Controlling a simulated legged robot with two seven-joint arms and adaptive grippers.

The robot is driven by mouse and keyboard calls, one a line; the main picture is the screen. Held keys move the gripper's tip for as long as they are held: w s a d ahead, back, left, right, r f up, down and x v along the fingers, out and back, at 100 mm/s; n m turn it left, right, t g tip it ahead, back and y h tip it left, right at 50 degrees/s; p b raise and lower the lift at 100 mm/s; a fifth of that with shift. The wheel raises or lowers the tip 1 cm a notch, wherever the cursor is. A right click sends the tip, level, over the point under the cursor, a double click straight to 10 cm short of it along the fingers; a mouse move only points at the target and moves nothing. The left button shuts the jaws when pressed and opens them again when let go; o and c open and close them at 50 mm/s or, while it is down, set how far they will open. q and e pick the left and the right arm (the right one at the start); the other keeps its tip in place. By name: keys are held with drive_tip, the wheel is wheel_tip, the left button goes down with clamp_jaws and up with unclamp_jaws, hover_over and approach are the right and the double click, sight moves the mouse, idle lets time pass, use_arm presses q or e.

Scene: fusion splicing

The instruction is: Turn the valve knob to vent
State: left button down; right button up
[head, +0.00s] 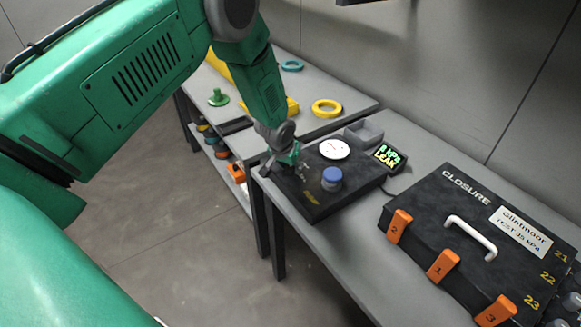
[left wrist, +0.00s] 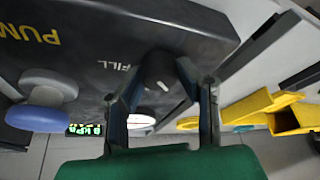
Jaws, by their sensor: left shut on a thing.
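The black valve knob (left wrist: 159,68) with a white mark on it sits on the dark pump box, near the word FILL, in the left wrist view. My left gripper (head: 299,170) reaches down to the left end of the pump box (head: 352,193) in the head view. In the left wrist view its two fingers (left wrist: 158,88) stand on either side of the knob, shut on it. The gripper hides the knob in the head view. The small display (head: 388,156) reads 8 kPa and LEAK. My right gripper is not in view.
A blue-topped knob (head: 332,178) and a white round gauge (head: 334,149) are on the pump box. A black closure case (head: 470,215) with orange latches lies to the right. A yellow ring (head: 327,108) and a green part (head: 218,98) lie on the far table.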

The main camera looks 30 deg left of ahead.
use_arm(q)
drive_tip(key=shift+w+r+n+y+b, duration=0.15)
drive_tip(key=shift+n+y+b, duration=0.1)
drive_tip(key=shift+n, duration=0.4)
drive_tip(key=shift+w+n+y+b, duration=0.15)
drive_tip(key=shift+n+y, duration=0.1)
drive_tip(key=shift+n, duration=0.4)
drive_tip(key=c, duration=1.4)
unclamp_jaws()
drive_tip(key=shift+o, duration=1.1)
drive_tip(key=shift+s, duration=0.1)
